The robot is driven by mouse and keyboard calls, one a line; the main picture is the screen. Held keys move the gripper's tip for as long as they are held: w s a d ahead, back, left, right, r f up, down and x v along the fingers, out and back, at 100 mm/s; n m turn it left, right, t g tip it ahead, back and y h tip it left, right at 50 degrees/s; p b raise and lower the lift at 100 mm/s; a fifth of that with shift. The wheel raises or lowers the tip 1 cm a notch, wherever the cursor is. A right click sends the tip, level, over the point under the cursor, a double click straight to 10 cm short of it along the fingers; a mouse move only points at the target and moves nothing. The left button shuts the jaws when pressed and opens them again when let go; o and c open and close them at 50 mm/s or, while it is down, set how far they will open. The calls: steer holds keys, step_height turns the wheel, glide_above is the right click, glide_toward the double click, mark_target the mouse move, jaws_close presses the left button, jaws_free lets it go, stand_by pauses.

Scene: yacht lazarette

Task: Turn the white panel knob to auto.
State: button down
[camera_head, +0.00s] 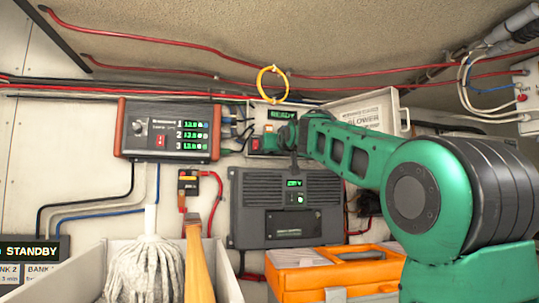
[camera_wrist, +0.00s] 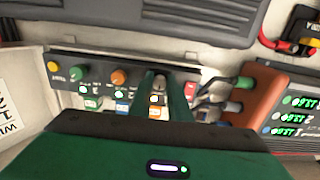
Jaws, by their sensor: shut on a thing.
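A small panel with a row of knobs (camera_wrist: 100,67) shows in the wrist view, with a yellow, a green and an orange knob to the left. My gripper (camera_wrist: 159,92) is at the right part of the row, its two green fingers shut around a pale knob (camera_wrist: 158,85), which looks like the white one. The fingers hide most of this knob, and I cannot read its pointer or the labels. In the head view my gripper (camera_head: 272,143) reaches the panel (camera_head: 257,115), whose green display reads READY. My arm and gripper cover much of the panel's front.
A black box with red ends and green readouts (camera_head: 168,130) hangs left of the panel. A grey charger box (camera_head: 250,215) sits just below. An open pale lid (camera_head: 360,112) stands to the right. A mop (camera_head: 145,262) and an orange toolbox (camera_head: 300,283) are in front.

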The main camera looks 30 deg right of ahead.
steer(key=c, duration=1.7)
jaws_free()
steer(key=shift+o, duration=0.2)
steer(key=shift+a, duration=0.1)
steer(key=v, duration=1)
steer(key=shift+s, duration=0.3)
